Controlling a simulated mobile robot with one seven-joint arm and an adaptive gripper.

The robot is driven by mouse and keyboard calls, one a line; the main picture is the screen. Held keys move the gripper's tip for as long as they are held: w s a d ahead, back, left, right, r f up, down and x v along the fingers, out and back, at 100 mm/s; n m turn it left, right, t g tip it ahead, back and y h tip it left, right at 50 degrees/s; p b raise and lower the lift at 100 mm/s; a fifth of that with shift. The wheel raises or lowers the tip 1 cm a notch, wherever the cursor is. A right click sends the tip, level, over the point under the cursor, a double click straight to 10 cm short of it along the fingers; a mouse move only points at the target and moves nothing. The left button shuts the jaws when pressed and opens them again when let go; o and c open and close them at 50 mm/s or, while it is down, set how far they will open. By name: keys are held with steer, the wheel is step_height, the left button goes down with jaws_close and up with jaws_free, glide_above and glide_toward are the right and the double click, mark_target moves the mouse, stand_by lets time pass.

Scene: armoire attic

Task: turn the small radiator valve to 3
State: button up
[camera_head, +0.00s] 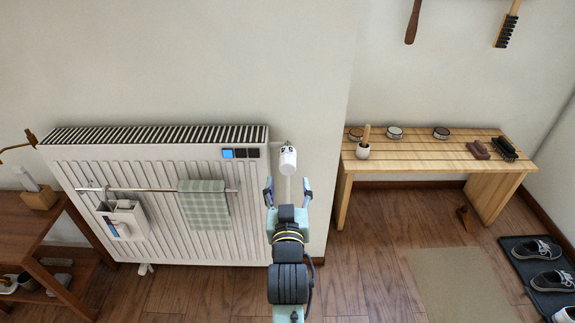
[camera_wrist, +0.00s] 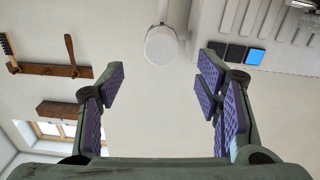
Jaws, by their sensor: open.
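The small radiator valve (camera_head: 288,160) is a white cylindrical knob with dark marks near its top, at the right end of the white radiator (camera_head: 160,215). I cannot read which number is set. In the wrist view the valve (camera_wrist: 161,46) is a pale round face ahead of my gripper, between and beyond the fingers. My gripper (camera_head: 287,188) is open and empty, just below the valve in the head view. Its purple finger pads (camera_wrist: 160,85) are spread wide and do not appear to touch the valve.
A towel rail with a green checked towel (camera_head: 204,204) and a white holder (camera_head: 124,220) hang on the radiator. A small blue-lit panel (camera_head: 240,153) sits near the valve. A wooden bench (camera_head: 435,165) stands to the right, a dark wooden table (camera_head: 35,225) to the left.

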mark_target(287, 168)
steer(key=w+p, duration=0.1)
steer(key=w, duration=0.8)
steer(key=shift+w+a+r+p, duration=0.1)
steer(key=shift+w+p, duration=0.2)
steer(key=shift+w, duration=0.05)
steer(key=c, duration=1.2)
steer(key=shift+o, duration=0.2)
